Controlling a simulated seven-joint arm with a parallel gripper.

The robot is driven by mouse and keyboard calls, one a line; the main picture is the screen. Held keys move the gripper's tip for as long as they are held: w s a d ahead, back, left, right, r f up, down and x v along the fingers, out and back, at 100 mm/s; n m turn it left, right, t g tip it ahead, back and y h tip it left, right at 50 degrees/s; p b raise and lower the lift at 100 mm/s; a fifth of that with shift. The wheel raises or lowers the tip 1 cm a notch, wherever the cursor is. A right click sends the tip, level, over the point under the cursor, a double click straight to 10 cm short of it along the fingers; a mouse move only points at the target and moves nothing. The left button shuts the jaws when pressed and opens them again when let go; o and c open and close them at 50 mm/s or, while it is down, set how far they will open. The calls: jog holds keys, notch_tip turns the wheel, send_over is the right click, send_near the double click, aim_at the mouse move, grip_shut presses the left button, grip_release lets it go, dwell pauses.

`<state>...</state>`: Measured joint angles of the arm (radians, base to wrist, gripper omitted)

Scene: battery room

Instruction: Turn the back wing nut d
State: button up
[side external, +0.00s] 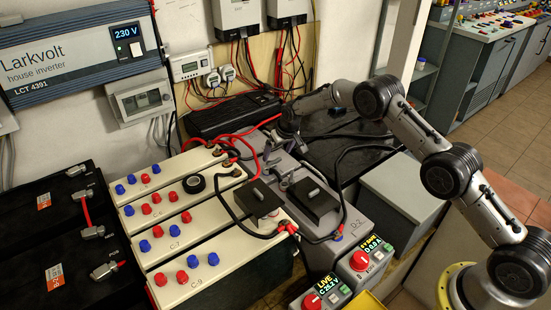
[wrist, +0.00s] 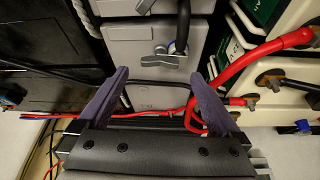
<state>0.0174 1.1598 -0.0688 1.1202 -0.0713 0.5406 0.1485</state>
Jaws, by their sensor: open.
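My gripper (wrist: 160,75) is open and empty, with its two purple fingers apart. A grey metal wing nut (wrist: 168,58) stands on the grey battery block in the wrist view, just beyond and between the fingertips, not touching them. A black cable runs up from beside it. A second wing nut (wrist: 146,6) shows at the top edge. In the side view my gripper (side external: 280,137) is low over the back of the grey D battery row (side external: 345,243), and its fingers partly hide the fittings there. I cannot read a label on either nut.
A thick red cable (wrist: 265,52) passes right of the fingers. Cream C batteries (side external: 185,232) with red and blue knobs stand to the left. Black box covers (side external: 313,200) sit on the rows in front. A black case (side external: 233,115) lies against the back wall.

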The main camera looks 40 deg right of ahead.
aim_at(275, 160)
jog(key=shift+x, duration=2.2)
